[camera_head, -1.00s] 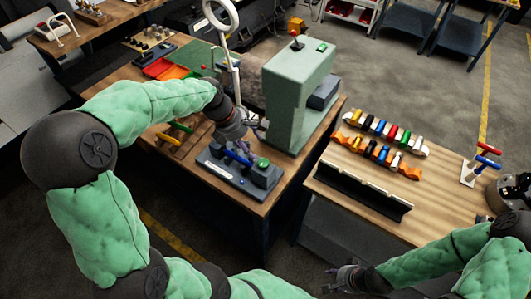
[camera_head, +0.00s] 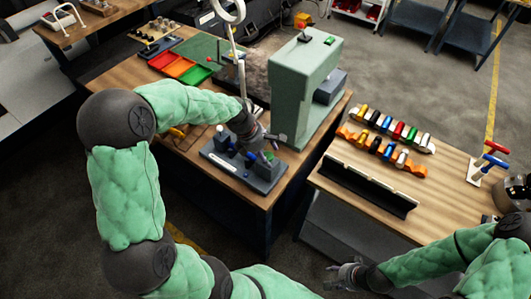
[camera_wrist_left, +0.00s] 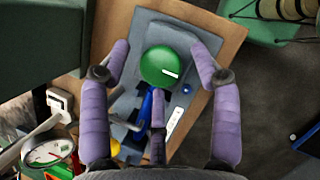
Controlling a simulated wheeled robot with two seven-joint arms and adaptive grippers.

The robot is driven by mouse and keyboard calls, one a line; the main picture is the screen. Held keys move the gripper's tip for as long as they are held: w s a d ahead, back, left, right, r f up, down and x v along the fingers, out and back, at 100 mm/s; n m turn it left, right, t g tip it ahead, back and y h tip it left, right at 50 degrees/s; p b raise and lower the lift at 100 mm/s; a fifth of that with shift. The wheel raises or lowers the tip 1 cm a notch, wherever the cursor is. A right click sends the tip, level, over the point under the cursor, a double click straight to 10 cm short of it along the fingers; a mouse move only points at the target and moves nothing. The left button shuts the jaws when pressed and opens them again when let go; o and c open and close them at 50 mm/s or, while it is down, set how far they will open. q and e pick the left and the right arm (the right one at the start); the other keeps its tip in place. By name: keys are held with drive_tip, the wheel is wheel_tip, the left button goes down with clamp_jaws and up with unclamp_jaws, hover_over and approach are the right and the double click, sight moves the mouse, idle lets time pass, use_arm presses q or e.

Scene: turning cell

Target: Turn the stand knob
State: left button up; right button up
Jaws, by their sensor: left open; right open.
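The dark grey stand (camera_head: 222,166) sits at the front corner of the wooden bench. Its round green knob (camera_wrist_left: 161,66) carries a white line pointing right and slightly down in the left wrist view. In the head view the knob (camera_head: 269,157) is partly hidden by my left gripper (camera_head: 268,143). In the left wrist view my left gripper (camera_wrist_left: 160,52) is open, with purple fingers on either side of the knob; contact cannot be told. A blue part (camera_wrist_left: 146,106) of the stand lies beside the knob. My right gripper (camera_head: 347,274) is open and empty, low at the bottom.
A pale green machine (camera_head: 305,85) stands close behind the stand. Red, orange and green trays (camera_head: 180,65) lie further back. The right table (camera_head: 440,180) holds rows of coloured parts (camera_head: 384,146), a black rail (camera_head: 367,185) and a holder with red and blue handles (camera_head: 488,160).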

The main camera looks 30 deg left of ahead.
use_arm(q)
drive_tip(key=c, duration=1.1)
